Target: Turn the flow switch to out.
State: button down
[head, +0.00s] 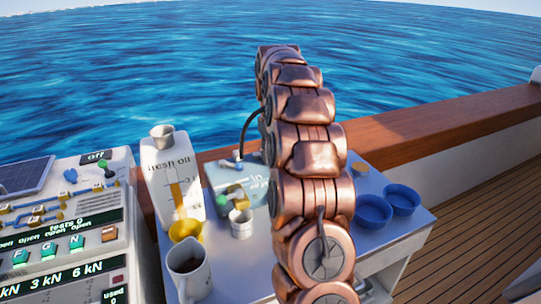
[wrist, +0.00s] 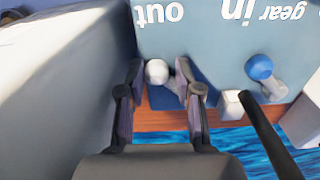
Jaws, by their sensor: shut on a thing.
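A pale blue-grey box (head: 216,174) stands on the table in the head view, with printed words partly hidden by my arm. The wrist view shows its face (wrist: 205,50) upside down, with "out" and "gear in" on it. A switch with a white round knob (wrist: 157,71) sits beside the word "out". My gripper (wrist: 160,82) is shut on this switch, one finger on each side of the knob. A second lever with a blue knob (wrist: 259,67) is beside "gear in", apart from my fingers. In the head view my arm hides the gripper and the white knob.
A black hose (wrist: 268,135) runs close to the gripper. A fresh oil container (head: 160,170), a jug (head: 190,268), a white cup (head: 241,223) and blue bowls (head: 373,211) crowd the table. A control panel (head: 70,225) is at left.

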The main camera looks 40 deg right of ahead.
jog(key=shift+w+d+r+n, duration=0.15)
jog(key=shift+d+n, duration=0.05)
jog(key=shift+n, duration=0.1)
jog(key=c, duration=0.8)
grip_release()
